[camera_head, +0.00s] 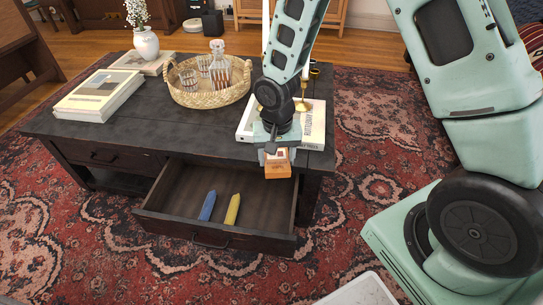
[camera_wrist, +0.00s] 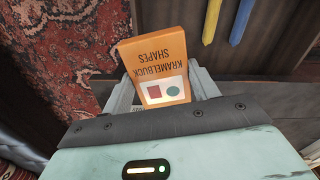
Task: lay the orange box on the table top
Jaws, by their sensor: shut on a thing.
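The orange box (camera_wrist: 158,62) is held between the two fingers of my gripper (camera_wrist: 163,90) in the wrist view. Its face reads "KRAMELBUCK SHAPES" with a red square and a green circle. In the head view the orange box (camera_head: 278,163) hangs below my gripper (camera_head: 277,150), in front of the table's front edge, at the right end of the open drawer. The dark table top (camera_head: 190,130) is behind the gripper. Whether the box touches the drawer or table edge cannot be told.
The open drawer (camera_head: 215,240) holds a blue item (camera_head: 207,205) and a yellow item (camera_head: 232,210). On the table are a wicker tray (camera_head: 209,98) with a decanter, books (camera_head: 100,95), a white vase (camera_head: 146,44) and more books (camera_head: 312,125). The front left top is bare.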

